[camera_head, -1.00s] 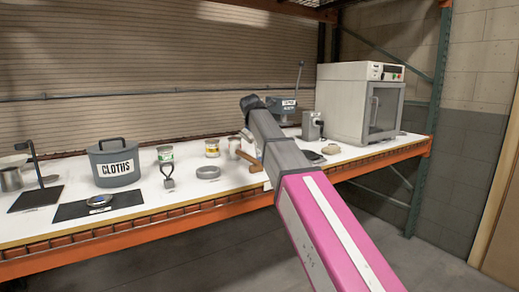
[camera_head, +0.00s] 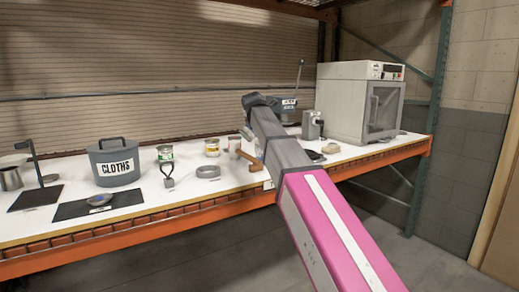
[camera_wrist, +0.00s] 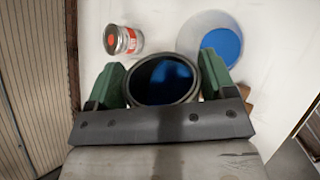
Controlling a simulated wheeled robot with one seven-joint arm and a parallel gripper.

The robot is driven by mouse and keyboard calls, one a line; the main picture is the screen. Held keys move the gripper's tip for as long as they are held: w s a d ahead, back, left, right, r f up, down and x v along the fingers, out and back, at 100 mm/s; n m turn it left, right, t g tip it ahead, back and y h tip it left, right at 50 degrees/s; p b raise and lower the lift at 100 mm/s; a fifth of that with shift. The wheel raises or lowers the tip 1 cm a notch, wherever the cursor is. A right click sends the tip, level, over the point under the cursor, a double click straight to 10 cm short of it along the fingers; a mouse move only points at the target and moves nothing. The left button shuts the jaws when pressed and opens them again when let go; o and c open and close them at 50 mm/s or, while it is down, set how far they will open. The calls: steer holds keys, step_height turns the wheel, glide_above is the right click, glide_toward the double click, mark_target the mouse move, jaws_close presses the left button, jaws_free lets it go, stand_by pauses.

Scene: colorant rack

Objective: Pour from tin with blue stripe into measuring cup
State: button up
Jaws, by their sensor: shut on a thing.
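My gripper (camera_wrist: 165,88) has green fingers and is shut on an open-topped tin (camera_wrist: 138,95) in the wrist view. Dark blue liquid shows inside this tin; any stripe on its side is not visible. Just beyond it, a clear round vessel (camera_wrist: 188,40), apparently the measuring cup, stands on the white surface with bright blue liquid in it. The tin's rim is close to the vessel in the picture; I cannot tell whether liquid is flowing. In the head view my arm hides the gripper and held tin.
A tin with a red label (camera_wrist: 113,40) stands left of the vessel in the wrist view. On the white bench (camera_head: 150,205) are a grey CLOTHS pot (camera_head: 114,160), a green-labelled tin (camera_head: 165,153), a yellow-labelled tin (camera_head: 212,147) and a grey ring-shaped dish (camera_head: 208,171). An oven-like cabinet (camera_head: 345,100) stands right.

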steer(key=shift+w+d+f+m+g+y+p, duration=0.1)
steer(key=shift+d+f+m+g+y+p, duration=0.05)
steer(key=shift+f+m+g+y+p, duration=0.3)
stand_by(1.8)
